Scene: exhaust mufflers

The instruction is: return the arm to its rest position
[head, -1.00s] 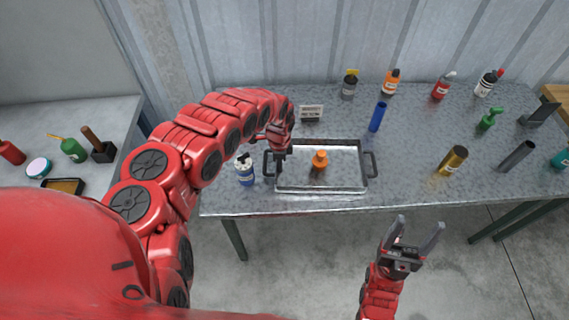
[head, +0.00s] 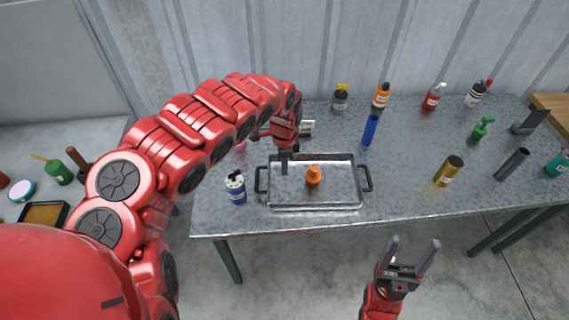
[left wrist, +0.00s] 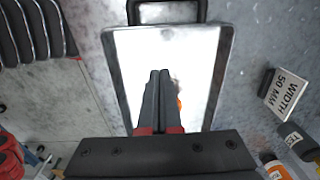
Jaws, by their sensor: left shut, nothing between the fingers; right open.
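My left gripper (head: 284,166) is over the left part of the metal tray (head: 313,208) on the grey table. In the left wrist view its fingers (left wrist: 162,76) are shut with nothing between them, pointing at the bright tray floor (left wrist: 195,50). An orange bottle (head: 313,176) stands in the tray, to the right of my left gripper; the fingers mostly hide it in the left wrist view. My left arm (head: 200,135) reaches in from the left, bent over the table. My right gripper (head: 412,258) is open and empty in front of the table's near edge.
A blue and white bottle (head: 236,188) stands left of the tray. A small sign (head: 307,128) stands behind it, partly hidden. A blue tube (head: 370,130), a gold can (head: 449,171) and several bottles stand to the right and back. Floor shows in front of the table.

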